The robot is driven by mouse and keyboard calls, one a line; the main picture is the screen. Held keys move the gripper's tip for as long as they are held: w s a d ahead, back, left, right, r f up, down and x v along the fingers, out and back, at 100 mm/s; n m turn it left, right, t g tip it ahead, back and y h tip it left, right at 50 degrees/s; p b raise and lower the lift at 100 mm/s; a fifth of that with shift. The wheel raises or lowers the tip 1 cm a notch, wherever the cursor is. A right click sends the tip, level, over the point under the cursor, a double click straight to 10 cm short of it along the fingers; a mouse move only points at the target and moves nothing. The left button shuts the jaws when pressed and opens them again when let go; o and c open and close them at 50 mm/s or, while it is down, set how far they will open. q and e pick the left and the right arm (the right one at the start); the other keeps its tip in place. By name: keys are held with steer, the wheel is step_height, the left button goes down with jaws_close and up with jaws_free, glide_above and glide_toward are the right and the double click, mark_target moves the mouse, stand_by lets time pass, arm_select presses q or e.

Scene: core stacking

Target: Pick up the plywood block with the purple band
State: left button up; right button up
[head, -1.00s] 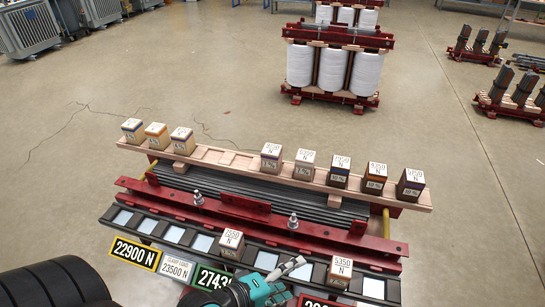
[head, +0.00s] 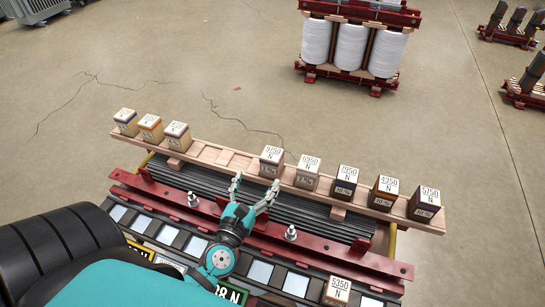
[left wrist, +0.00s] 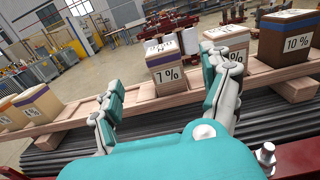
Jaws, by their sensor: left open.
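The block with the purple band and a 7% mark (left wrist: 165,68) stands upright in the left wrist view. It is pale brown, and I take it for the plywood one. In the head view it is the 9750 N block (head: 271,159) on the wooden beam, just right of the empty slots. My left gripper (head: 254,187) is open and empty in front of it. In the left wrist view, the block shows between the open fingers (left wrist: 172,80), beyond their tips; I see no contact. My right gripper is not in view.
A neighbouring pale block (head: 308,171) stands close by on the right. Below are a red steel beam (head: 340,254) with upright bolts and a 5350 N block (head: 338,290).

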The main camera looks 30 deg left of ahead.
mark_target(268, 161)
arm_select(q)
steer(key=p+x, duration=0.1)
steer(key=x, duration=0.3)
steer(key=shift+r, duration=0.1)
steer(key=shift+x, duration=1.1)
steer(key=p+x, duration=0.2)
steer(key=x, duration=0.2)
steer(key=shift+w+d+r, duration=0.1)
steer(key=shift+w+d, duration=0.05)
steer(key=shift+w, duration=0.45)
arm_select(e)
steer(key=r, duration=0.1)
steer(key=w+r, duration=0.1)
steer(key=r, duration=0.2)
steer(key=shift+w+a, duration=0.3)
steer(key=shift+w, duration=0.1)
arm_select(q)
steer(key=c, duration=1.4)
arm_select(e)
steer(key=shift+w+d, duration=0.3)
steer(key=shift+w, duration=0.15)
